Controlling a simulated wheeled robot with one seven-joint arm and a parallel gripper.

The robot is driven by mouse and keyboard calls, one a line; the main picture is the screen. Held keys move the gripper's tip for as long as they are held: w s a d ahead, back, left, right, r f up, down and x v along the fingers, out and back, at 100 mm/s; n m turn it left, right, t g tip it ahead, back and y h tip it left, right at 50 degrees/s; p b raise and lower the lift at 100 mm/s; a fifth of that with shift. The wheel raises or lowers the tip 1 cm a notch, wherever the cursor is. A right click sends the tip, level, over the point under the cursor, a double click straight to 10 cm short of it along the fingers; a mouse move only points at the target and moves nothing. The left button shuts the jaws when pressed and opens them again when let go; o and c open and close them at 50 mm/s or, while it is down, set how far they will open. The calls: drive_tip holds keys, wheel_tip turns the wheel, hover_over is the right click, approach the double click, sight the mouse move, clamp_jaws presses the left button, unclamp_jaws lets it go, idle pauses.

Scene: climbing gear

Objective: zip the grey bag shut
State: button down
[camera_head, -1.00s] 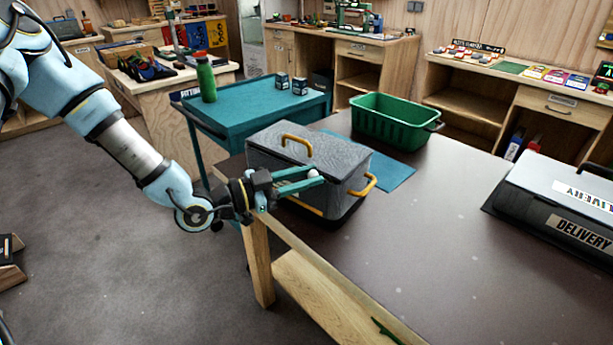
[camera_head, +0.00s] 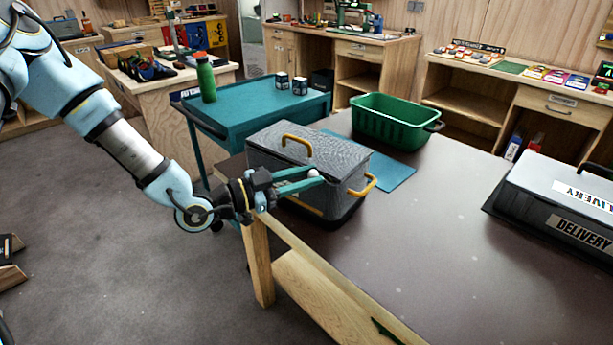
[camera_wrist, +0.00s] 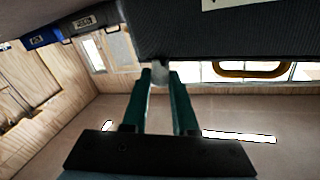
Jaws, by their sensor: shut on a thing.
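The grey bag (camera_head: 345,165) stands on the brown table, box-shaped, with yellow handles on its lid and right end and its lid lying flat. A small white knob, which looks like the zip pull (camera_head: 313,172), is at the bag's near side, just below the lid edge. My gripper (camera_head: 319,180) reaches it from the left, with its two teal fingers shut on this knob. In the wrist view the knob (camera_wrist: 160,73) sits between the fingertips, against the dark bag (camera_wrist: 215,35). How far the zip is closed I cannot tell.
A green basket (camera_head: 393,121) stands behind the bag on the table, near a blue mat (camera_head: 392,176). A black and white delivery box (camera_head: 560,205) is at the right. The teal cart (camera_head: 245,105) is behind at left. The table's front middle is clear.

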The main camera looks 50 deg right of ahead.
drive_tip(key=w+a+b, duration=0.2)
drive_tip(key=w+b, duration=0.1)
drive_tip(key=w, duration=1.7)
drive_tip(key=shift+a+b, duration=0.15)
drive_tip(key=shift+b, duration=0.25)
drive_tip(key=c, duration=0.7)
unclamp_jaws()
drive_tip(key=shift+s, duration=0.1)
drive_tip(key=b+v, duration=0.3)
drive_tip(key=v, duration=0.7)
drive_tip(key=shift+a, duration=0.4)
